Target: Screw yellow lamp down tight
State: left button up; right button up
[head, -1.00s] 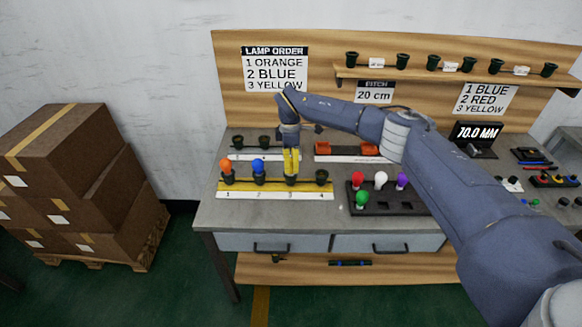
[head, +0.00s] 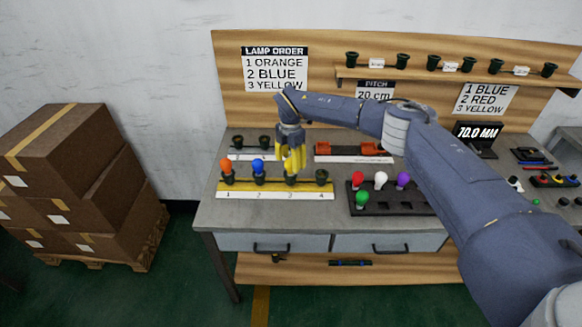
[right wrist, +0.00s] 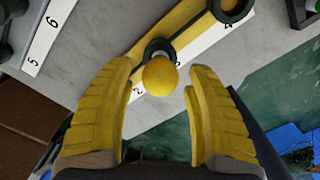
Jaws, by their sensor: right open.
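The yellow lamp (right wrist: 160,75) shows in the right wrist view as a round bulb between my open fingers, seated at a dark ring socket (right wrist: 157,47). Clear gaps show on both sides of it, so the fingers do not touch it there. How deep the lamp sits is hard to tell. My left gripper is in neither view.
An orange lamp (head: 226,166) stands in socket 1 and a blue lamp (head: 258,166) in socket 2, close left of my gripper. Socket 4 (head: 321,176) is empty. A black tray (head: 400,208) with red, white, purple and green lamps lies to the right.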

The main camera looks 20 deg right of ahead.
jog(key=n, duration=1.1)
jog(key=shift+n, duration=0.4)
jog(key=n, duration=0.3)
jog(key=shift+n, duration=0.4)
jog(key=shift+c, duration=0.2)
jog(key=c, duration=0.9)
jog(key=shift+c, duration=0.5)
